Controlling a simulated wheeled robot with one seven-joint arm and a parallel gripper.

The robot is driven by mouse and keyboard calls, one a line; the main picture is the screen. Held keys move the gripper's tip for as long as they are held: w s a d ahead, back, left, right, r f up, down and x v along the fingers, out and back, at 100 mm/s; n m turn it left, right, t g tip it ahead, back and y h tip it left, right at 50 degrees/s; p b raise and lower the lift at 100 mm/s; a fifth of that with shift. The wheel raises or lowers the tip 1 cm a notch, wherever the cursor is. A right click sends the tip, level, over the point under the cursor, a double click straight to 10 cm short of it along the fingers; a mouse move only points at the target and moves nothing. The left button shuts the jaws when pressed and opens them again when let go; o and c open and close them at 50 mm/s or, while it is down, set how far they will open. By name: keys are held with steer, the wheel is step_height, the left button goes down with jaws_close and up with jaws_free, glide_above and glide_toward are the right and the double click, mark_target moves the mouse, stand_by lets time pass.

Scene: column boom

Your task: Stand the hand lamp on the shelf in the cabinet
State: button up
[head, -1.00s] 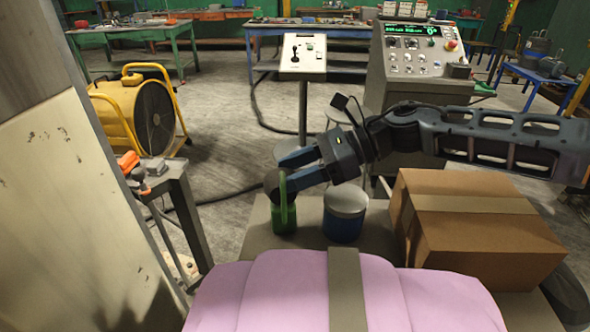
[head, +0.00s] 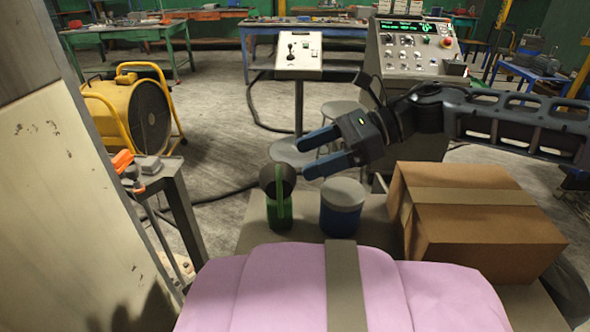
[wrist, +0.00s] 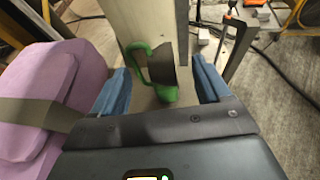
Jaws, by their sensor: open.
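The hand lamp (head: 280,212), with a green body and handle and a dark round head, stands upright on a grey-brown surface (head: 302,240), left of a blue can. My gripper (head: 304,157) is open and empty, up and to the right of the lamp in the head view, apart from it. In the wrist view the lamp (wrist: 167,94) shows between and beyond my two blue fingers (wrist: 161,78), its green handle to the left. No cabinet shelf can be made out; whether the pale chipped panel (head: 75,210) at left belongs to the cabinet, I cannot tell.
The blue can (head: 342,208) with a grey lid stands close right of the lamp. A cardboard box (head: 470,225) is farther right. A strapped pink bundle (head: 285,285) lies in front. A grey stand (head: 172,195) with orange-handled items is at left.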

steer(key=b+v, duration=0.2)
steer(key=v, duration=0.5)
steer(key=shift+w, duration=0.1)
steer(key=b, duration=0.2)
steer(key=f+b, duration=0.1)
steer(key=b, duration=0.2)
steer(key=shift+w+d+f+b, duration=0.15)
steer(key=shift+w+d+b, duration=0.1)
steer(key=shift+d+b, duration=0.1)
steer(key=b, duration=0.4)
steer(key=shift+d+f+b, duration=0.1)
steer(key=shift+d+b, duration=0.05)
steer(key=shift+b, duration=0.2)
steer(key=b, duration=0.7)
steer(key=shift+s, duration=0.15)
steer(key=b, duration=0.3)
steer(key=shift+s, duration=0.3)
steer(key=shift+s+a+r+b, duration=0.25)
steer(key=shift+r+b, duration=0.15)
steer(key=shift+b, duration=0.4)
steer(key=shift+a, duration=0.1)
glide_toward(282, 168)
steer(key=x, duration=0.3)
steer(key=shift+s+f+b, duration=0.25)
steer(key=shift+b, duration=0.05)
steer(key=shift+b+x, duration=0.3)
steer(key=shift+x, duration=2.25)
